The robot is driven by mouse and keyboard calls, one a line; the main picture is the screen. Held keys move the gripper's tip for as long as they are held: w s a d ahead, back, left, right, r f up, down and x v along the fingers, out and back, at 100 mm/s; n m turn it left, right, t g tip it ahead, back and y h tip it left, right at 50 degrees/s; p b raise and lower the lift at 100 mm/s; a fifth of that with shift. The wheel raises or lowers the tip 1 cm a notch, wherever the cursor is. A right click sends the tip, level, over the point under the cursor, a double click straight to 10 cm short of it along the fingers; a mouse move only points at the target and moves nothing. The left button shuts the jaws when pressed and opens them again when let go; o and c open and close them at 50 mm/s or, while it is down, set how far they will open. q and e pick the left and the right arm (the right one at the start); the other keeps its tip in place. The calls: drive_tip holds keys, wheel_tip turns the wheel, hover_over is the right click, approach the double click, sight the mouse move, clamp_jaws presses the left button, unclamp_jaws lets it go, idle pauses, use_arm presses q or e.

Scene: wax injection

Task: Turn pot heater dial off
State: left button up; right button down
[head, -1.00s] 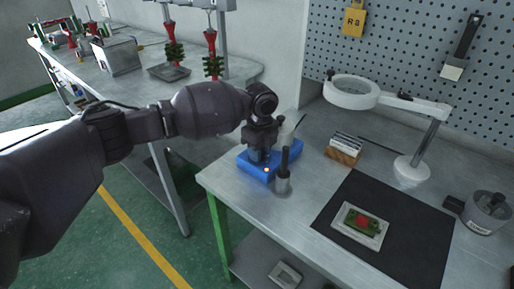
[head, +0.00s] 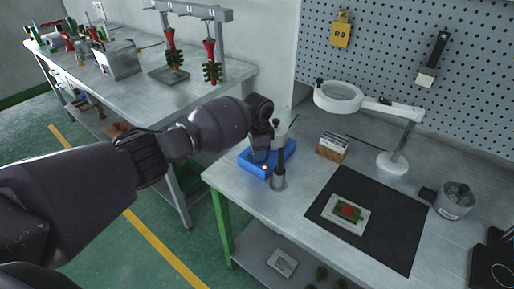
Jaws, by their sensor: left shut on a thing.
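A blue box-shaped unit (head: 284,159) sits near the left corner of the bench, with a small glowing light (head: 264,168) on its near side. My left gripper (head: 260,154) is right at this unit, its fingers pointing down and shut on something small. The wrist and fingers hide what is held, so I cannot tell whether it is a dial. A grey metal pot (head: 455,203) with a dark part beside it stands at the right of the bench. No dial shows clearly. My right gripper is not in view.
A magnifier lamp (head: 338,97), a wooden card block (head: 332,147) and a black mat (head: 395,240) with a mould lie to the right. A black device (head: 495,268) shows at lower right.

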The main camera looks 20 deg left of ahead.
use_arm(q)
drive_tip(key=shift+r+n+p, duration=0.2)
drive_tip(key=shift+n+p, duration=0.35)
drive_tip(key=shift+n, duration=0.45)
drive_tip(key=n+p, duration=0.3)
drive_tip(key=n, duration=0.2)
drive_tip(key=shift+f, duration=0.1)
drive_tip(key=n+p, duration=0.1)
drive_tip(key=n, duration=0.2)
drive_tip(key=shift+p, duration=0.35)
drive_tip(key=shift+n+p, duration=0.4)
drive_tip(key=shift+n, duration=0.6)
drive_tip(key=n+p, duration=0.1)
drive_tip(key=n, duration=0.2)
drive_tip(key=shift+f, duration=0.1)
drive_tip(key=shift+n, duration=0.8)
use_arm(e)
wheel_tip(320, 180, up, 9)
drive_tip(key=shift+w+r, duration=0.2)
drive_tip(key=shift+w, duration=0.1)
use_arm(q)
drive_tip(key=shift+p, duration=0.3)
